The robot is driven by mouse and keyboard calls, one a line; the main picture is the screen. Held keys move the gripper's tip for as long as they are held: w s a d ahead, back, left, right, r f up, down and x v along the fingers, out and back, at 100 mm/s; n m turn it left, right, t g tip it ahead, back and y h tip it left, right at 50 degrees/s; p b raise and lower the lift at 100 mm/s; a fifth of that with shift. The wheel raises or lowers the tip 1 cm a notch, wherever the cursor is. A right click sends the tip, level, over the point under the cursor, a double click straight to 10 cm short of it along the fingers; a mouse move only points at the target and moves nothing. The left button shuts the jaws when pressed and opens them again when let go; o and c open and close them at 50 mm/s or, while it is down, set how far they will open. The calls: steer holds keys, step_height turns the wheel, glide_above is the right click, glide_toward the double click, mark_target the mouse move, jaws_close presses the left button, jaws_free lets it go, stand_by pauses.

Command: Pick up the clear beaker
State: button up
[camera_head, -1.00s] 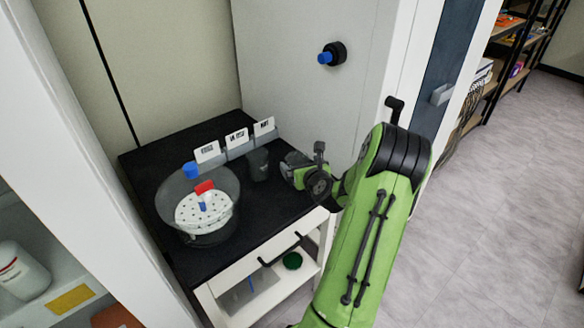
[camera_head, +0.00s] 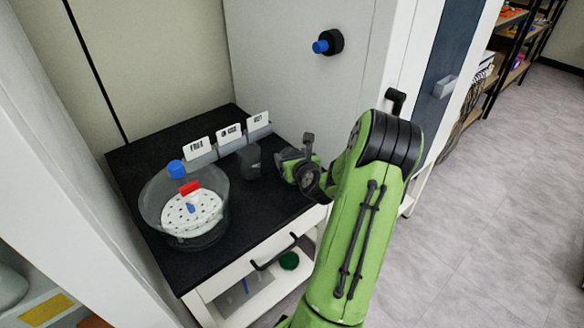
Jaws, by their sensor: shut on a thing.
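My gripper (camera_head: 284,157) is low over the right part of the black table top, in front of the rightmost label card. It is shut on a clear beaker (camera_head: 289,154), of which only a faint grey part shows; the jaws and wrist hide the rest. I cannot tell whether this beaker touches the table. A second dim, clear beaker-like vessel (camera_head: 249,161) stands upright on the table just left of my gripper, apart from it.
A round clear vessel (camera_head: 152,212) with a white perforated disc, a red piece and a blue knob stands at left. A grey rack (camera_head: 203,162) with white cards runs behind. A white cabinet wall with a blue knob (camera_head: 321,47) rises behind. The front table top is bare.

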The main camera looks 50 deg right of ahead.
step_height(320, 180, up, 28)
steer(key=p, duration=1.1)
